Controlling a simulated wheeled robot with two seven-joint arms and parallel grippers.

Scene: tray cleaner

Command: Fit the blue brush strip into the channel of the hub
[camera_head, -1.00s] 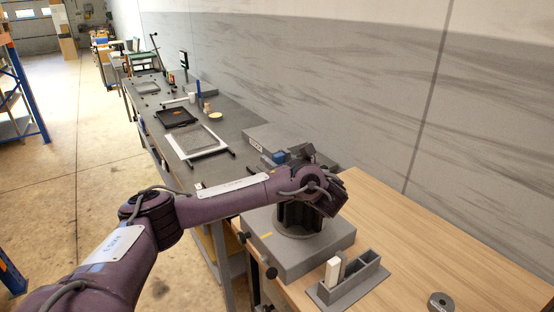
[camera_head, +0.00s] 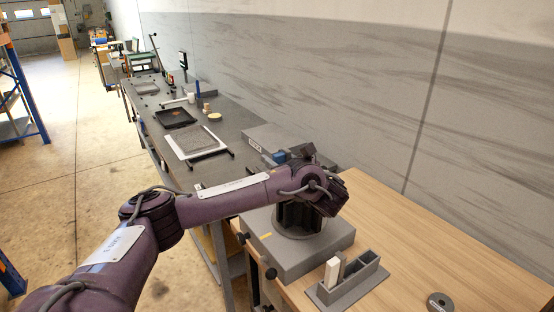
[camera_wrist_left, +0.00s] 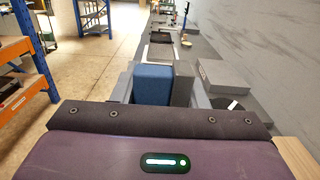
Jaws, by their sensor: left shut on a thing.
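My left gripper (camera_head: 290,158) reaches over the dark hub (camera_head: 292,217), which stands on a grey block (camera_head: 283,258) on the wooden table. The gripper is shut on the blue brush strip (camera_wrist_left: 154,84), which shows between the grey fingers in the left wrist view. In the head view a small blue part of the strip (camera_head: 280,157) shows at the gripper's far side. My arm hides the hub's top, and I cannot tell whether the strip touches the channel. My right gripper is not in view.
A grey holder (camera_head: 350,282) with a white strip (camera_head: 332,271) and a grey strip stands at the front of the wooden table. A grey ring (camera_head: 439,302) lies at the right. A grey box (camera_head: 262,138) sits behind my gripper.

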